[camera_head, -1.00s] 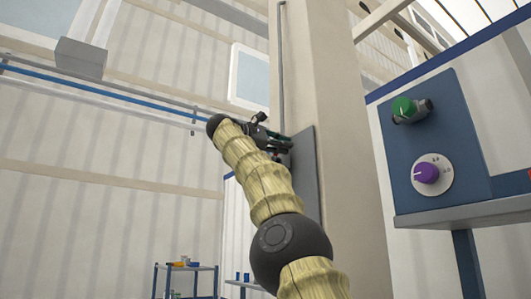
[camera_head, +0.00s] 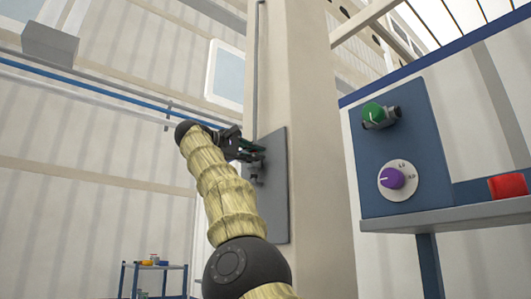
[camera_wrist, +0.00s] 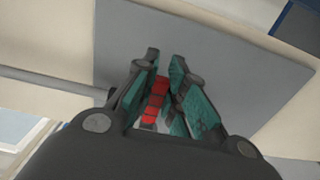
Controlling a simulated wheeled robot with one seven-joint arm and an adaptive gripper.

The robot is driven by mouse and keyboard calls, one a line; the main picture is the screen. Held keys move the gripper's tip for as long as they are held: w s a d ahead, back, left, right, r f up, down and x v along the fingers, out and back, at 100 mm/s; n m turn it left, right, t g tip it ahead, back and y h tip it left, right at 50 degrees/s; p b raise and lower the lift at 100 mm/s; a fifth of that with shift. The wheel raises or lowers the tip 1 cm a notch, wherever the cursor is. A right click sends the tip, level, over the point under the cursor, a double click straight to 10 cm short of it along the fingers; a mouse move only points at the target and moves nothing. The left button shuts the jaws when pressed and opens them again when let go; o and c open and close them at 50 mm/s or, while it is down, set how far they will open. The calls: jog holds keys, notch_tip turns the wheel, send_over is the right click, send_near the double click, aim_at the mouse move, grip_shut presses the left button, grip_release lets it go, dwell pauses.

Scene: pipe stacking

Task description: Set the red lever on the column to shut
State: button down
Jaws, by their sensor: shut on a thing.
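The red lever (camera_wrist: 155,98) shows in the wrist view between the green-padded fingers of my gripper (camera_wrist: 164,88). The fingers are shut on it, one on each side. In the head view my gripper (camera_head: 252,152) reaches the grey plate (camera_head: 272,195) on the column (camera_head: 300,110). The lever itself is hidden there behind my fingers. A small dark fitting shows on the plate just below the fingers. The grey plate also fills the upper middle of the wrist view (camera_wrist: 225,60).
To the right stands a blue panel with a green knob (camera_head: 374,113) and a purple dial (camera_head: 391,178). A grey shelf (camera_head: 450,215) below it bears a red object (camera_head: 507,186). A small rack (camera_head: 155,267) with coloured items stands at lower left. A thin pipe runs up the column.

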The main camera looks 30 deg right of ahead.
jog(key=shift+f, duration=0.15)
jog(key=c, duration=1.5)
grip_release()
jog(key=shift+o, duration=0.2)
jog(key=shift+a, duration=0.1)
jog(key=s+a, duration=0.1)
jog(key=a, duration=1)
jog(key=shift+s+a, duration=0.2)
jog(key=shift+a, duration=0.15)
jog(key=shift+w, duration=0.1)
